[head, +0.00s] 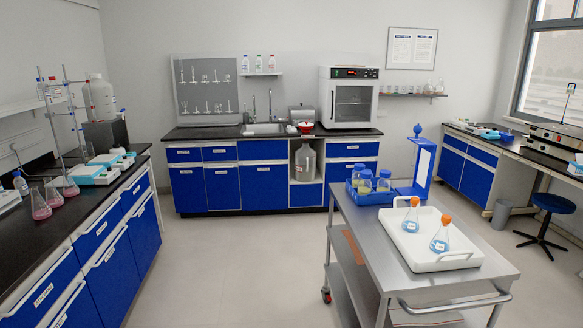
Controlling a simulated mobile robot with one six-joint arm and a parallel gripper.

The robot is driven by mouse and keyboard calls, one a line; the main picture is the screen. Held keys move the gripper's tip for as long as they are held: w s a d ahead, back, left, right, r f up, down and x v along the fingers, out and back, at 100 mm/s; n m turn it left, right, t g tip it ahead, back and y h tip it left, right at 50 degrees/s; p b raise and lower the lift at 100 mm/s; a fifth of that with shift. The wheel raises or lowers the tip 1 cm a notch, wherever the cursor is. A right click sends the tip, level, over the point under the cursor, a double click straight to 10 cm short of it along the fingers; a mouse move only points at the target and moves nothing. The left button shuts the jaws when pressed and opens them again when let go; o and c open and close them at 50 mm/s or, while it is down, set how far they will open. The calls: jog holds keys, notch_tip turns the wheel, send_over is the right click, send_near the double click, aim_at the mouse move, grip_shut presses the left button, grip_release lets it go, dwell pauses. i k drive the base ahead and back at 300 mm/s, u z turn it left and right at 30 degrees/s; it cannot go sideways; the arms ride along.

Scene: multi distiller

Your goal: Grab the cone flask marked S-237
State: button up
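Two cone flasks with orange caps and blue liquid stand upright in a white tray (422,262) on the steel cart. One flask (411,219) is farther back and to the left. The other flask (440,237) is nearer and to the right. Each has a small white label, too small to read, so I cannot tell which is S-237. More cone flasks with pink liquid (41,209) stand on the left bench, with no legible marking. My gripper does not show in this view.
The cart (365,232) has a blue rack (375,195) of bottles and a tall blue-framed panel (423,162) behind the tray, and a front handle (455,303). Open floor (240,260) lies between cart and left bench (85,215). A blue stool (553,203) stands right.

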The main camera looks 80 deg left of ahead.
aim_at(70, 188)
jog(key=u, duration=3.05)
jog(key=i, duration=7.8)
